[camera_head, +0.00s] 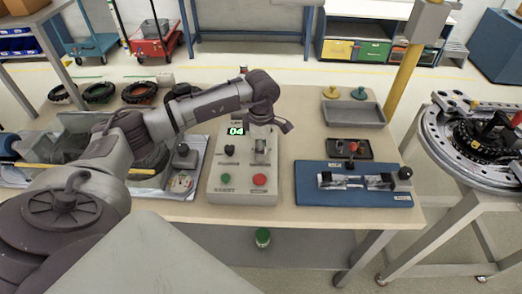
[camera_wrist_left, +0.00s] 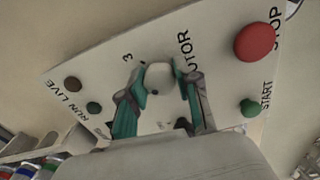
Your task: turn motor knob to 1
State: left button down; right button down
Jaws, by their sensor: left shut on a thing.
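The grey control box (camera_head: 215,188) stands on the table and its green display (camera_head: 236,131) reads 04. My left gripper (camera_head: 260,158) reaches down onto the upper right of its panel. In the left wrist view, my left gripper's teal-padded fingers (camera_wrist_left: 157,100) are shut on the pale motor knob (camera_wrist_left: 158,76), one on each side. A "3" and part of the word "MOTOR" show around the knob; the knob's pointer and the other numbers are hidden or unclear. My right gripper is not in view.
On the panel are a black knob (camera_head: 229,150), a green start button (camera_head: 225,178) and a red stop button (camera_head: 259,180). A blue fixture (camera_head: 340,195) lies to the right, with a grey tray (camera_head: 352,116) behind it. Black rings (camera_head: 100,92) lie at the back left.

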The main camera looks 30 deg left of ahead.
pick_arm(q)
jog(key=shift+n, duration=0.6)
jog(key=c, duration=0.8)
grip_release()
notch_tip(320, 180, up, 12)
dwell(0.3)
